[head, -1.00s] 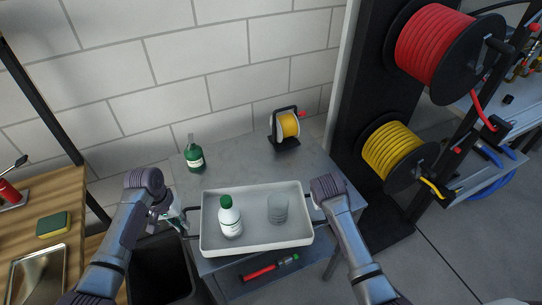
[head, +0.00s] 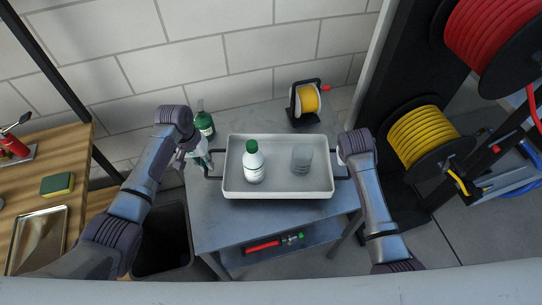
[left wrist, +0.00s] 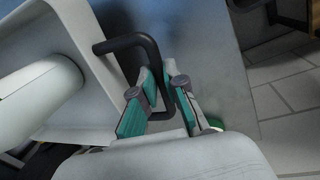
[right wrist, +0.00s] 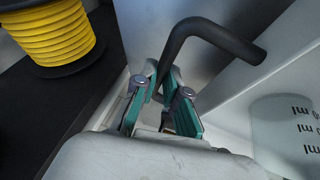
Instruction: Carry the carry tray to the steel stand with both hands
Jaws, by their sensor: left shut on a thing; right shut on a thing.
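The white carry tray (head: 278,190) is in the middle of the head view, over the grey steel stand (head: 222,230). I cannot tell whether it touches the top. A white bottle with a green cap (head: 254,167) and a clear beaker (head: 302,160) stand upright in it. My left gripper (head: 207,163) is shut on the tray's left black handle (head: 213,177), also clear in the left wrist view (left wrist: 150,45). My right gripper (right wrist: 165,95) is shut on the right black handle (right wrist: 205,32). In the head view the right fingers are mostly hidden by the wrist.
A green bottle (head: 205,125) and a small yellow reel (head: 308,100) stand at the back of the stand. A red tool (head: 264,246) lies on its lower shelf. A dark bin (head: 165,240) is at left, a reel rack (head: 420,140) at right.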

